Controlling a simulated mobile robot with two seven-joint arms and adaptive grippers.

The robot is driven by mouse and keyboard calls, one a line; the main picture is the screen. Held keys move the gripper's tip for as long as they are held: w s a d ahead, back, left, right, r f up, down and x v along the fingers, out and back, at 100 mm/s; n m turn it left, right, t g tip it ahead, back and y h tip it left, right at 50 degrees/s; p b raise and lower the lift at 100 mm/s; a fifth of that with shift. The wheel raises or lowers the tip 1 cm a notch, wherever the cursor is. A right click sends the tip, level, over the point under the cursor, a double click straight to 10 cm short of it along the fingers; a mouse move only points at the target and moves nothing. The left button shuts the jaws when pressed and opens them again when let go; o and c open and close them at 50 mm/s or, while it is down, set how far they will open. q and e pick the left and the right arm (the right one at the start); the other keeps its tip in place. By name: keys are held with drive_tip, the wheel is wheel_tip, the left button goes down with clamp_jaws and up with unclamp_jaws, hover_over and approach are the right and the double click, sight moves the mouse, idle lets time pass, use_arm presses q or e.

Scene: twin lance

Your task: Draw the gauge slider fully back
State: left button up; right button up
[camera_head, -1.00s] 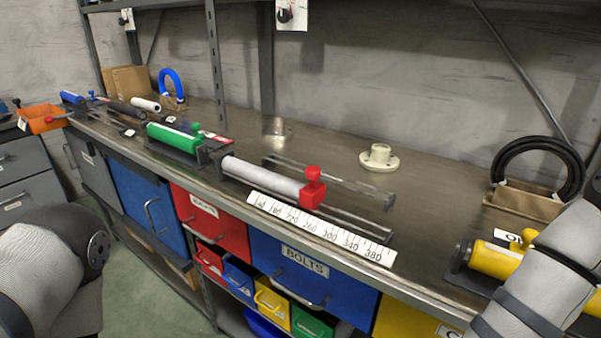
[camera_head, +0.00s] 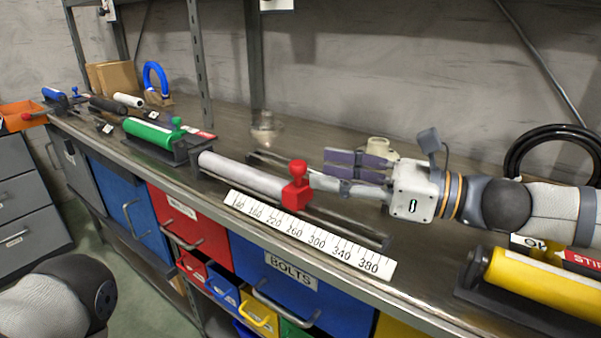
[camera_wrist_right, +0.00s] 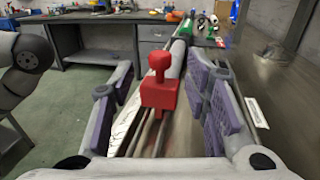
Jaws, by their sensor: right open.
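The gauge slider is a red block with a knob (camera_head: 297,190), on dark rails at the end of a pale cylinder (camera_head: 240,172). It stands behind the white scale (camera_head: 310,235), near the 260 to 300 marks. My right gripper (camera_head: 335,173) reaches in from the right, open and empty, its purple-padded fingers just right of the slider. In the right wrist view, the slider (camera_wrist_right: 160,90) shows ahead, centred between the two spread fingers of my right gripper (camera_wrist_right: 163,100), not gripped. My left arm shows at the lower left; its gripper is out of view.
A green cylinder unit (camera_head: 150,133) stands left of the gauge. A yellow cylinder (camera_head: 540,285) lies at the front right, below my right arm. A cream flanged part (camera_head: 377,145) is behind my gripper. A black ring (camera_head: 550,140) stands at the back right.

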sight(298, 163)
drive_tip(key=x, duration=0.1)
drive_tip(key=b+x, duration=0.1)
drive_tip(key=x, duration=0.3)
drive_tip(key=shift+w+a+f, duration=0.1)
drive_tip(key=shift+f, duration=0.25)
drive_tip(key=shift+w+a+r+b, duration=0.1)
drive_tip(key=shift+a+r+b, duration=0.15)
drive_tip(key=shift+a+b, duration=0.1)
clamp_jaws()
use_arm(q)
drive_tip(key=shift+s+f+g, duration=0.3)
drive_tip(key=shift+s+f, duration=0.65)
drive_tip(key=shift+f, duration=0.2)
use_arm(e)
drive_tip(key=shift+d, duration=0.1)
